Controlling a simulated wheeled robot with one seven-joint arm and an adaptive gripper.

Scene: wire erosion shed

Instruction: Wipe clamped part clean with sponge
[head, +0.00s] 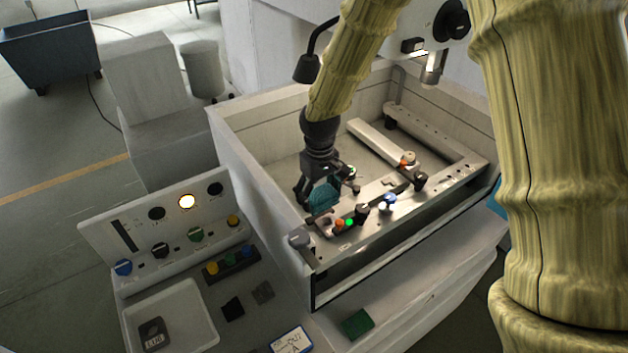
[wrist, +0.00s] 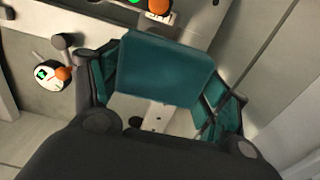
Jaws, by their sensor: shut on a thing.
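My gripper (head: 322,190) is inside the machine's open tank, low over the front rail at its left end. It is shut on a teal sponge (head: 324,198). In the wrist view the sponge (wrist: 168,70) fills the space between the fingers (wrist: 165,95) and hides much of what lies below it. A pale metal surface shows under and behind the sponge. I cannot tell whether the sponge touches it. The front rail (head: 400,200) carries several clamps and knobs. Which one holds the clamped part is not clear; it may be hidden by the sponge.
The tank wall (head: 255,190) rises close to my gripper on the left. A machine head (head: 430,65) hangs over the back right. A control panel (head: 170,225) with a lit yellow lamp and a white tray (head: 200,310) stand at the lower left. The tank floor's middle is clear.

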